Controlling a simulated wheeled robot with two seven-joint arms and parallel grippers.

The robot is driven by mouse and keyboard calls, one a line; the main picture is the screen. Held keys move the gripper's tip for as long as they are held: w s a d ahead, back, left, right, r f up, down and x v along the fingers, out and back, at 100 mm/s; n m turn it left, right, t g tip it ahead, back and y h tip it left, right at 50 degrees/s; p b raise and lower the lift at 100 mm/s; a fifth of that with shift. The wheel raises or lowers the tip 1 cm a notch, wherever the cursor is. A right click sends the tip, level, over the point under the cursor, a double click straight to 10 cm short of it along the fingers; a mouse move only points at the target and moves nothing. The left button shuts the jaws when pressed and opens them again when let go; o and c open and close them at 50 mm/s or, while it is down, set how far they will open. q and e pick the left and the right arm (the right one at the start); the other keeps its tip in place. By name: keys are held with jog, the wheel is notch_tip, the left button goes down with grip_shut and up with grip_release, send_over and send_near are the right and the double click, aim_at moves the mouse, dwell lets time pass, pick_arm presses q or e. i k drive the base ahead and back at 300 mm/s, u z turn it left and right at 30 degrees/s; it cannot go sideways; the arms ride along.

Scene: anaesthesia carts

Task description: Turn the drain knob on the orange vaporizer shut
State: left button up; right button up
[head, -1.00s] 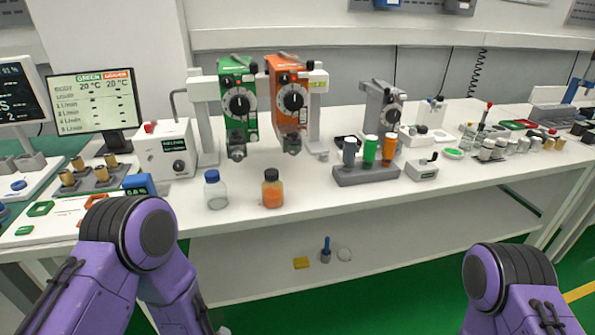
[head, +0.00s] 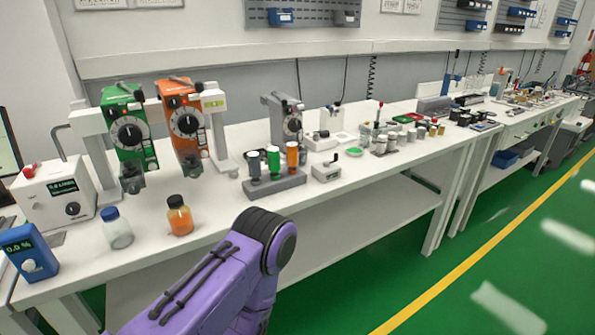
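The orange vaporizer (head: 184,120) hangs on a white stand beside the green vaporizer (head: 128,135), at the left of the white bench. It has a black dial on its front and a grey block at its lower end. The drain knob is too small to make out. A bottle of orange liquid (head: 179,215) stands on the bench below it. One purple arm of mine shows at the bottom centre, in front of the bench and away from the vaporizer. Neither gripper is in view.
A clear bottle with a blue cap (head: 116,228) stands left of the orange bottle. A grey rack with coloured cylinders (head: 274,186) and a small white box (head: 326,172) stand to the right. Green floor (head: 420,285) is open at the right.

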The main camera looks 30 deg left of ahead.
aim_at(195, 173)
jog(key=z, duration=0.65)
jog(key=i, duration=2.2)
jog(key=u, duration=3.9)
